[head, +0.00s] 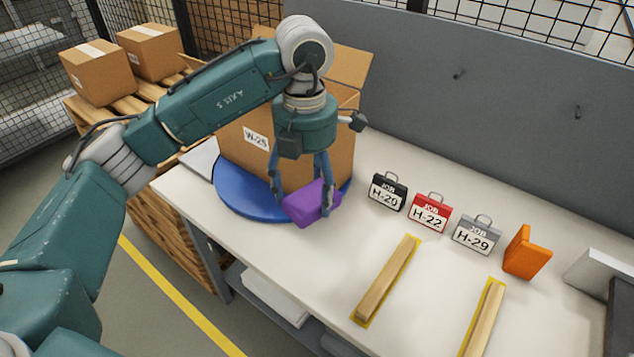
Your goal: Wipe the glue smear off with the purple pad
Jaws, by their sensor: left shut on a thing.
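My left gripper (302,200) points down and is shut on the purple pad (312,204). The pad is tilted and sits over the front edge of a round blue disc (232,196); I cannot tell whether it touches the disc or the table. Behind it, an open cardboard box (240,160) with a W-25 label stands on the disc. I can make out no glue smear; the gripper, arm and pad hide part of the box and disc. My right gripper is not in view.
Right of the pad stand a black tag H-20 (387,191), a red tag H-22 (430,212), a grey tag H-29 (476,235) and an orange block (525,253). Two wooden strips (387,280) (484,318) lie in front on the white table (290,270). A grey panel (480,110) rises behind.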

